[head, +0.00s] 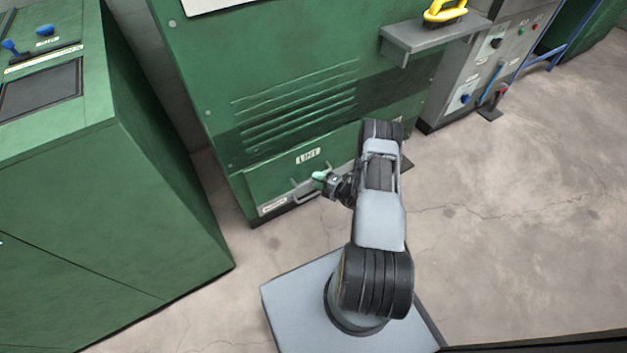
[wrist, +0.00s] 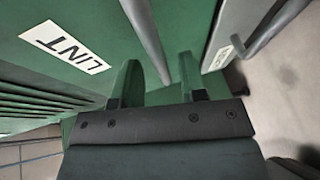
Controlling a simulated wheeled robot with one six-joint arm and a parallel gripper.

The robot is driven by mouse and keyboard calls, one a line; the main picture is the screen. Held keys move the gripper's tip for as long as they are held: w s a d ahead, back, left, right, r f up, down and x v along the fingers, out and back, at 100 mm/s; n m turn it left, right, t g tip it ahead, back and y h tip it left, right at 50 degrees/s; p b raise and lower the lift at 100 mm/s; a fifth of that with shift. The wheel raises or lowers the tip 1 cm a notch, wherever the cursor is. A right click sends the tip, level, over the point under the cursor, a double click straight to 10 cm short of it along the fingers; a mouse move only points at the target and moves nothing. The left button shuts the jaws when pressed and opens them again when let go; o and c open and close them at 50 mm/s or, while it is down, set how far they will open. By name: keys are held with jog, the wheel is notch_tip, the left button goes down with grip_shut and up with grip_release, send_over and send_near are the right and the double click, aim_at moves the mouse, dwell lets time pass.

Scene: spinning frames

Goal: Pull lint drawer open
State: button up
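The lint drawer (head: 262,185) is a green front low on the green machine, with a white LINT label (head: 308,156). The label also shows at the upper left of the wrist view (wrist: 65,47). The drawer looks closed, flush with the machine. Its pale grey handle (head: 300,194) shows partly beside my gripper (head: 320,177). In the wrist view my green fingers (wrist: 160,78) are apart. A thin grey bar (wrist: 147,35) runs down toward the gap between them; I cannot tell whether it is the handle or touches a finger. Nothing appears held.
A green cabinet (head: 130,210) stands at the left. A grey shelf (head: 425,40) with a yellow brush (head: 445,12) juts out above right. A grey control box (head: 480,70) stands to its right. Concrete floor (head: 520,220) is open at the right.

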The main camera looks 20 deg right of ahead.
jog(key=shift+x, duration=1.2)
jog(key=shift+c, duration=0.4)
grip_shut()
